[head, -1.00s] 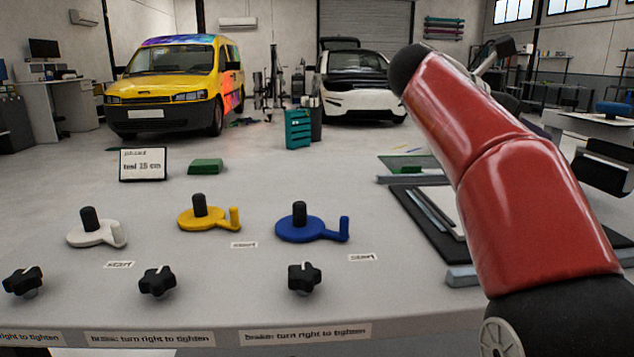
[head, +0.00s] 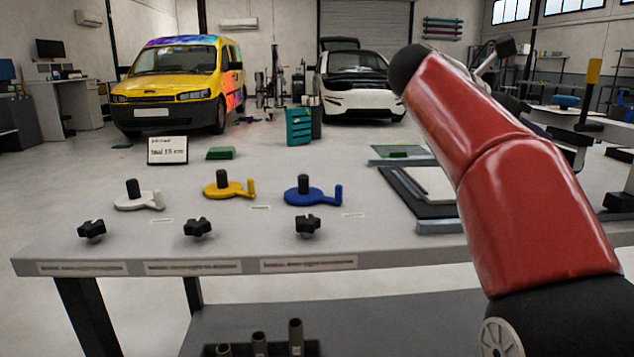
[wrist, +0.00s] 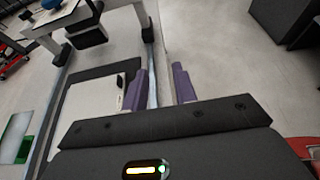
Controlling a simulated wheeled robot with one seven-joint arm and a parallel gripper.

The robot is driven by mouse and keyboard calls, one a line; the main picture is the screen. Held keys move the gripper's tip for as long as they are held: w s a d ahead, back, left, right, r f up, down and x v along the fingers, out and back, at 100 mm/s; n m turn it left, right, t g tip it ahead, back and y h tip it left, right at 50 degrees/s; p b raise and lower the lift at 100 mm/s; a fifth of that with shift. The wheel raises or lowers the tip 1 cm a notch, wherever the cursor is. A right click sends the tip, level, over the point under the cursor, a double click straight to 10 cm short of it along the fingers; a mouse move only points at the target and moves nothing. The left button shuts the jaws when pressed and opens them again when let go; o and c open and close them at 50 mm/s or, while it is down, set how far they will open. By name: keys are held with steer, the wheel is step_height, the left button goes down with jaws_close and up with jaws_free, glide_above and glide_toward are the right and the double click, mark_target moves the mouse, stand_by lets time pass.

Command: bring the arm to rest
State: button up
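My red arm (head: 500,160) is raised on the right side of the head view, folded with its black elbow end up. It hides part of the bench's right side. My gripper (wrist: 166,85) shows in the wrist view as two purple fingers, apart, with nothing between them. It hangs over the floor just past the edge of the bench. The fingers are not clear in the head view.
The grey bench (head: 90,255) holds white, yellow (head: 228,187) and blue cranks (head: 312,196), black knobs (head: 307,224), a sign (head: 167,150) and a green block (head: 220,153). A black mat (head: 430,208) lies right. A lower shelf (head: 400,325) holds tubes.

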steer(key=w+a+r+n+t+h, duration=0.1)
steer(key=a+r+n+t, duration=0.1)
steer(key=r+n+t, duration=0.45)
steer(key=w+a+r+n+t+h, duration=0.1)
steer(key=w+a+r+n+t, duration=0.15)
steer(key=n+t, duration=0.75)
steer(key=s+a+f+n+y, duration=0.4)
steer(key=a+f+n+y, duration=1.1)
steer(key=n, duration=1)
steer(key=s+d+f+n+g+b, duration=0.1)
steer(key=s+f+n+g, duration=0.3)
steer(key=s+f, duration=0.3)
steer(key=s+d+f+n+g+b, duration=0.1)
steer(key=s+f, duration=0.5)
steer(key=f, duration=0.8)
steer(key=s+f+n+g+b, duration=0.3)
steer(key=s+f+n+g, duration=0.3)
steer(key=f, duration=0.5)
steer(key=shift+s+d+f+n+g, duration=0.25)
steer(key=shift+s+d+n+g, duration=0.25)
steer(key=shift+s, duration=0.35)
